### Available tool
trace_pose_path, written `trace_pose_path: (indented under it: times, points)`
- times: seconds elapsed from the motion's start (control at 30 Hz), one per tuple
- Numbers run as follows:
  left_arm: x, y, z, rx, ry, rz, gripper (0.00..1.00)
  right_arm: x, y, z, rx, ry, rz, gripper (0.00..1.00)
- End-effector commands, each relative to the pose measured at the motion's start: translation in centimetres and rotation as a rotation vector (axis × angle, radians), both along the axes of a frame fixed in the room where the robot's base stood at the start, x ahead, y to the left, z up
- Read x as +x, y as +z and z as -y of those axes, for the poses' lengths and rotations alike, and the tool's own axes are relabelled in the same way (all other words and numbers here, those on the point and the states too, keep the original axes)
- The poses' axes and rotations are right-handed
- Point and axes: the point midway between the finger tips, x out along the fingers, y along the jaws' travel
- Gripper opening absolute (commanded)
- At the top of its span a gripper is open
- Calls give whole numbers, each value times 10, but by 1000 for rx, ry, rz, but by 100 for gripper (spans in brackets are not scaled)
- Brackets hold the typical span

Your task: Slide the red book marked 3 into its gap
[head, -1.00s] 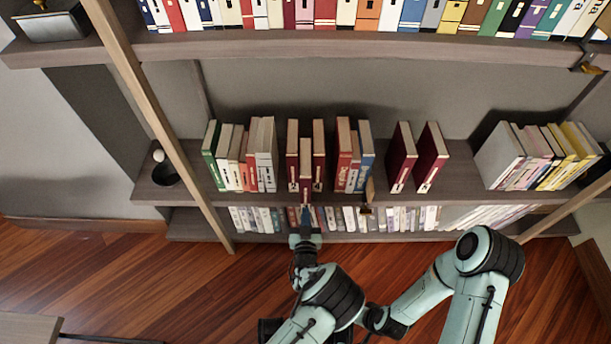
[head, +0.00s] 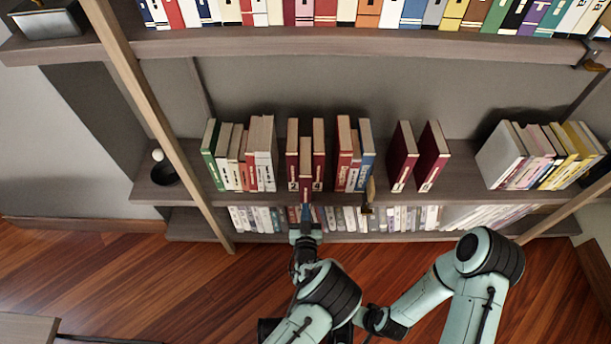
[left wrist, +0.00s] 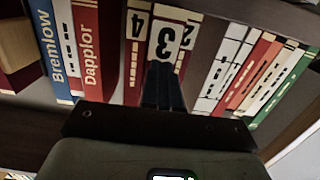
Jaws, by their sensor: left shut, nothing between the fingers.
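The red book marked 3 (head: 305,165) stands upright on the middle shelf between two red books. In the left wrist view its spine with a white label and a black 3 (left wrist: 164,42) shows between the book marked 4 (left wrist: 136,45) and the book marked 2 (left wrist: 188,35). Its spine stands out a little in front of its neighbours. My left gripper (head: 305,212) is shut and empty, its fingertips (left wrist: 163,72) at the lower part of that spine; whether they touch cannot be told.
Left of the trio stand a green book (head: 212,155) and several pale and red books. To the right are red and blue books (head: 364,155), a small brown piece (head: 369,192) at the shelf edge, and two dark red books (head: 402,157). A wooden post (head: 160,125) crosses at left.

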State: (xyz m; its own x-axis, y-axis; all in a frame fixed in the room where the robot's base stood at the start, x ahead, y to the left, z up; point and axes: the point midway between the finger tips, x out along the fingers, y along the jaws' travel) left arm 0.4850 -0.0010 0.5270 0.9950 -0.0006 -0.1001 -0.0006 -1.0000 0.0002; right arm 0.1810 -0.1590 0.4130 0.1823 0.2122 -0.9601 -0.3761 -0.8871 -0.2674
Motion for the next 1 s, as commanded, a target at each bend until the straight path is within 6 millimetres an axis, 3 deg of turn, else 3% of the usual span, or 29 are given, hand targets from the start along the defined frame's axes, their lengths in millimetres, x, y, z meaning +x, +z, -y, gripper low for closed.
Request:
trace_pose_path:
  times: [1.0]
  points:
    - [56, 0, -1, 1, 2, 0, 0, 1, -39, 0, 0, 0, -11, 73]
